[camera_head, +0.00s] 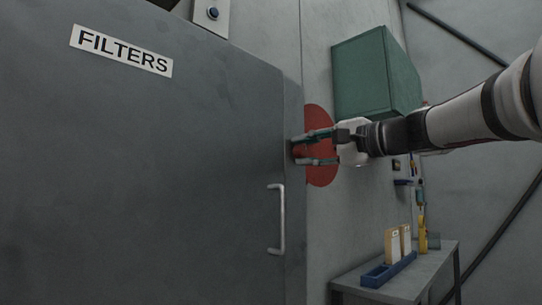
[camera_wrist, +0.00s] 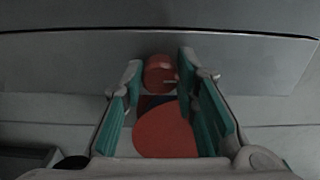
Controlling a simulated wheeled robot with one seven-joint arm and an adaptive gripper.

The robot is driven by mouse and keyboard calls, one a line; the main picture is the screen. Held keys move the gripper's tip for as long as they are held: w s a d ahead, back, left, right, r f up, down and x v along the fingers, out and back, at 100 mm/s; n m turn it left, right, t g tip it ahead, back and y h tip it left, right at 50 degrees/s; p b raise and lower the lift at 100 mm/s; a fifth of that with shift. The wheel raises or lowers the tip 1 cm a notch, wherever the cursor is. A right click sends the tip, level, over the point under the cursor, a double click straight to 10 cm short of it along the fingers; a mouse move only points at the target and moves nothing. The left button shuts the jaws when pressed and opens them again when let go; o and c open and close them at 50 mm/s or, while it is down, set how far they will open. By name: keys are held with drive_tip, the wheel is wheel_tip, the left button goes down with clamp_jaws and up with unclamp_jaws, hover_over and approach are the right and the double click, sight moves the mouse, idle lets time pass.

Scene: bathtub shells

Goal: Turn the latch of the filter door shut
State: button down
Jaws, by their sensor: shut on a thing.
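The grey filter door (camera_head: 150,160) fills the left of the head view and carries a FILTERS sign (camera_head: 121,51) and a vertical handle (camera_head: 276,219). The red latch (camera_head: 299,151) is at the door's right edge, in front of a red disc (camera_head: 321,172) on the wall. My gripper (camera_head: 312,148) reaches in from the right and is shut on the latch. In the wrist view, the round red latch end (camera_wrist: 159,74) sits between the teal fingertips, with the red disc (camera_wrist: 165,132) behind. The fingers partly hide the latch.
A green cabinet (camera_head: 374,70) hangs on the wall above and right of my gripper. A grey bench (camera_head: 412,284) at lower right holds a blue tray (camera_head: 388,270) with upright tan boxes, and a yellow tool (camera_head: 422,236). A panel with a dark button (camera_head: 213,13) is at the top.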

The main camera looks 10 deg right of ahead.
drive_tip(key=shift+f, duration=0.1)
drive_tip(key=c, duration=1.2)
unclamp_jaws()
drive_tip(key=shift+c, duration=0.2)
drive_tip(key=v, duration=1.2)
